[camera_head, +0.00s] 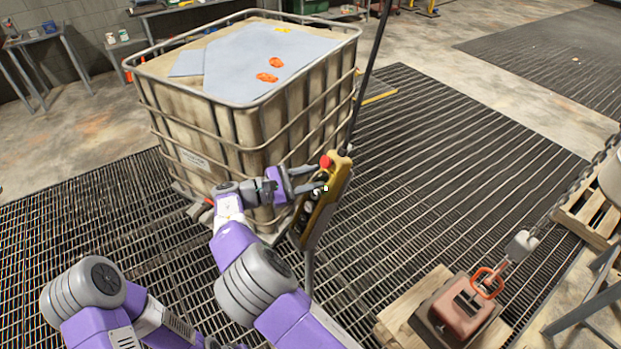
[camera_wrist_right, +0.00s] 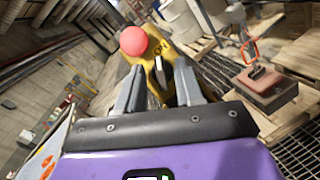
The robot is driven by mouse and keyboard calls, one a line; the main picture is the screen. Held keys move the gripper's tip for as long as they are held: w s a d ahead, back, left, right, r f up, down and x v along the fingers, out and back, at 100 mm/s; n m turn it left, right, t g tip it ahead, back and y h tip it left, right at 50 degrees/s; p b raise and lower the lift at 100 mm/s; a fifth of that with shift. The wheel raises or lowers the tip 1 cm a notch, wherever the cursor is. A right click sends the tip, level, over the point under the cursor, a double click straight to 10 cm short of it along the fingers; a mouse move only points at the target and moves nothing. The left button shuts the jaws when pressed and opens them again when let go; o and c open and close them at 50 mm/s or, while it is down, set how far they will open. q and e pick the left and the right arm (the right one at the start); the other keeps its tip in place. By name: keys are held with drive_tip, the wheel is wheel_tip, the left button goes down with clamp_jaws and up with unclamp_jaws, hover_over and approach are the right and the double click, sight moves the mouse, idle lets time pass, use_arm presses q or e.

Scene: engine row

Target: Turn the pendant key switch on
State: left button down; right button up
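The yellow pendant (camera_head: 325,205) hangs upright, slightly tilted, from a dark pole or cable in front of the caged tank. A red button (camera_head: 325,161) is at its top; it shows large in the right wrist view (camera_wrist_right: 133,40). My right gripper (camera_head: 314,178) is at the pendant's upper face, its two fingers apart. In the right wrist view its fingers (camera_wrist_right: 158,92) stand either side of a thin grey, key-like part (camera_wrist_right: 160,72) on the yellow face. I cannot tell whether they touch it. The key's turn position is unclear. My left arm shows at lower left; its gripper is out of view.
The caged tank (camera_head: 215,132) stands close behind and left of the pendant. A reddish block with an orange shackle (camera_head: 468,303) sits on a wooden pallet at lower right, under a chain hook. The floor grating right of the pendant is clear.

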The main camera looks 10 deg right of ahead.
drive_tip(key=a+b, duration=0.1)
drive_tip(key=a, duration=0.6)
drive_tip(key=shift+s+a, duration=0.25)
drive_tip(key=shift+s, duration=0.1)
idle(0.4)
